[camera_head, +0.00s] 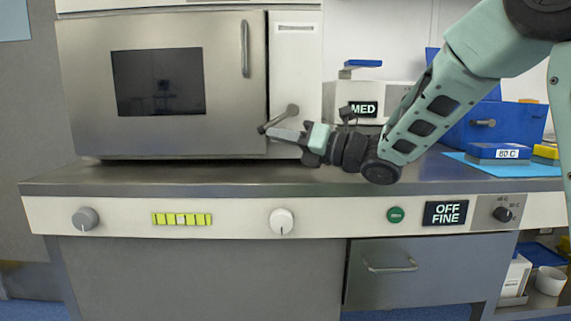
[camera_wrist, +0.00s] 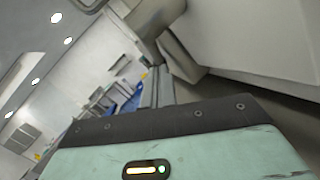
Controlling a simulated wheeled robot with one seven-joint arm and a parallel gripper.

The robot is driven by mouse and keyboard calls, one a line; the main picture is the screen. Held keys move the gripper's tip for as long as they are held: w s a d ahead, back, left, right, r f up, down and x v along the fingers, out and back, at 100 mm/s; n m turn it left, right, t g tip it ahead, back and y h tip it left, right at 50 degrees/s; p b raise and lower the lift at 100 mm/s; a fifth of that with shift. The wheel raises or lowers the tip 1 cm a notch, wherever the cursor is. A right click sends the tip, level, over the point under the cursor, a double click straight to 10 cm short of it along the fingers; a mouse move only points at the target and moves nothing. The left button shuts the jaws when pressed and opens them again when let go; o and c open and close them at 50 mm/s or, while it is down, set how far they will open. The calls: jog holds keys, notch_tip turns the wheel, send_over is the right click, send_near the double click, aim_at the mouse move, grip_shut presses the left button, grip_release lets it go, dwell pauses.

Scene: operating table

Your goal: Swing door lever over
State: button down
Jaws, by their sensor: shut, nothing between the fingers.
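The steel cabinet door (camera_head: 230,75) has a dark window and a vertical handle (camera_head: 245,48). The grey door lever (camera_head: 280,118) sits at the door's lower right edge, slanting from upper right down to lower left. My gripper (camera_head: 275,133) is shut and empty, its fingertips right at the lever, just below its arm. Whether they touch cannot be told. In the wrist view, the shut fingers (camera_wrist: 158,88) point up toward a grey, blurred part that looks like the lever (camera_wrist: 150,25).
A white unit labelled MED (camera_head: 362,108) stands right of the cabinet, behind my arm. Blue boxes (camera_head: 495,125) stand further right. The counter (camera_head: 200,178) below the cabinet is clear. Knobs (camera_head: 281,221) line its front panel, above a drawer (camera_head: 400,285).

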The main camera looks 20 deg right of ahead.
jog(key=shift+w+a+r+b, duration=0.1)
jog(key=shift+a+b, duration=0.35)
jog(key=shift+b, duration=1.8)
jog(key=shift+a+r+m+t+y+b, duration=0.25)
jog(key=shift+t+b, duration=0.25)
jog(key=shift+b, duration=0.65)
jog(key=shift+w+r+b, duration=0.1)
jog(key=shift+r+b, duration=0.1)
jog(key=shift+b, duration=0.1)
jog(key=shift+r, duration=0.1)
